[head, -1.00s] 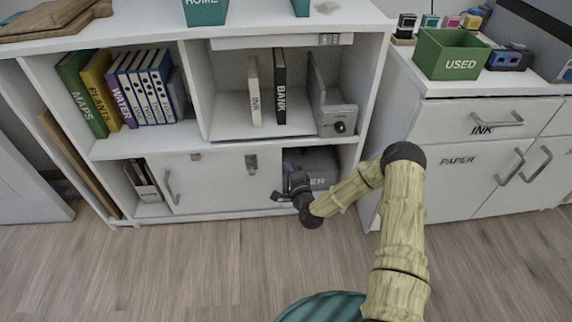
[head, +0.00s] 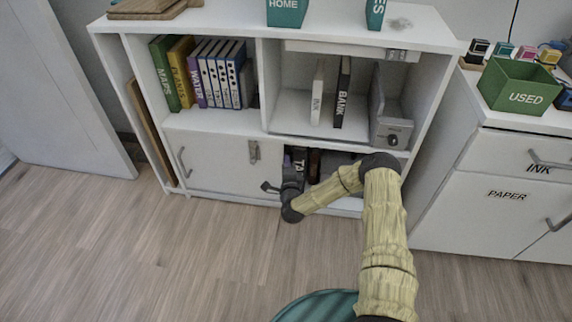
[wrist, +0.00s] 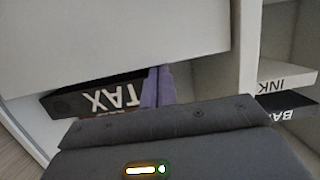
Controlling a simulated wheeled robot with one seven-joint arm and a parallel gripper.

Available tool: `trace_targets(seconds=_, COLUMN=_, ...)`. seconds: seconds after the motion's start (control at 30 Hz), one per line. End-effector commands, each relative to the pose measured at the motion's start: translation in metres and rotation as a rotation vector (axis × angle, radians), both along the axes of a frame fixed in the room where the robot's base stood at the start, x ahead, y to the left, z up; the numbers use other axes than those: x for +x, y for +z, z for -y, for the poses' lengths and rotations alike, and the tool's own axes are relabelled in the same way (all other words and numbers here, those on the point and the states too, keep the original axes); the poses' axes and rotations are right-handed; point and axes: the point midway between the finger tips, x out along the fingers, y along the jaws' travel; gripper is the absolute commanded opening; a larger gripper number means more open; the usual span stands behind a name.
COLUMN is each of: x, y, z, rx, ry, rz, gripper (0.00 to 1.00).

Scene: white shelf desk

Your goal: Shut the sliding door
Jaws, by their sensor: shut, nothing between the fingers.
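The white sliding door (head: 215,163) covers the left part of the cabinet's lower compartment in the head view. It has a grey bar handle (head: 182,161) on its left and a grey fitting (head: 254,151) near its right end. The right part of the compartment is open and shows a black TAX binder (head: 299,158), also seen in the wrist view (wrist: 100,97). My gripper (head: 270,187) is shut and empty, low at the door's right end, in front of the opening. Whether it touches the door is unclear. My dark gripper (wrist: 165,128) fills the bottom of the wrist view.
Upright INK (head: 317,92) and BANK (head: 343,93) books and a grey box (head: 391,125) stand on the shelf above. A white drawer cabinet (head: 480,205) stands to the right. The wooden floor (head: 150,265) in front is clear.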

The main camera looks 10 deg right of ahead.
Motion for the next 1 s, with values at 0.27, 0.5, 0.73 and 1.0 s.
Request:
trace_targets(seconds=0.27, x=0.002, y=0.0, z=-0.001, rx=0.001, ry=-0.005, rz=0.0, gripper=0.0)
trace_targets(seconds=0.5, x=0.002, y=0.001, z=-0.004, rx=0.002, ry=0.002, rz=0.001, gripper=0.0)
trace_targets(seconds=0.73, x=0.0, y=0.002, z=0.006, rx=0.002, ry=0.002, rz=0.001, gripper=0.0)
trace_targets(seconds=1.0, x=-0.023, y=0.004, z=0.031, rx=0.001, ry=0.005, rz=-0.005, gripper=0.0)
